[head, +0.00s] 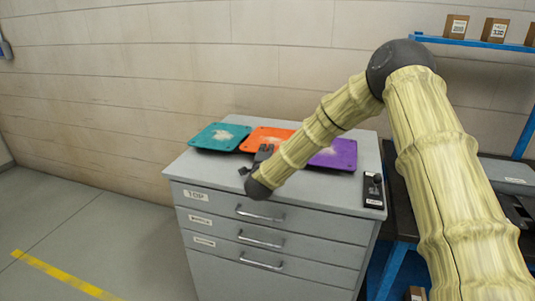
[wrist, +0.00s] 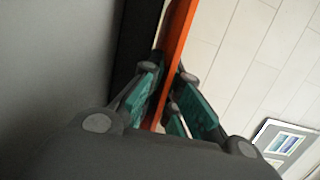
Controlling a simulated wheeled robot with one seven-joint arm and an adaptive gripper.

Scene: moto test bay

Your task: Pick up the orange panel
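The orange panel (head: 266,137) lies on top of the grey cabinet, between a teal panel (head: 219,136) and a purple panel (head: 335,153). In the head view my dark gripper (head: 263,153) is at the orange panel's front edge, and my arm covers part of its right side. In the wrist view the orange panel (wrist: 178,40) runs as a narrow strip between the teal-padded fingers of my gripper (wrist: 168,78). One finger is on each side of it, close to it. I cannot tell whether both pads touch it.
The grey cabinet (head: 200,165) has several labelled drawers with handles. A small black device (head: 373,190) sits at its front right corner. A blue-framed bench and shelf (head: 470,43) with small boxes stand at the right. A wall is behind; floor at the left is clear.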

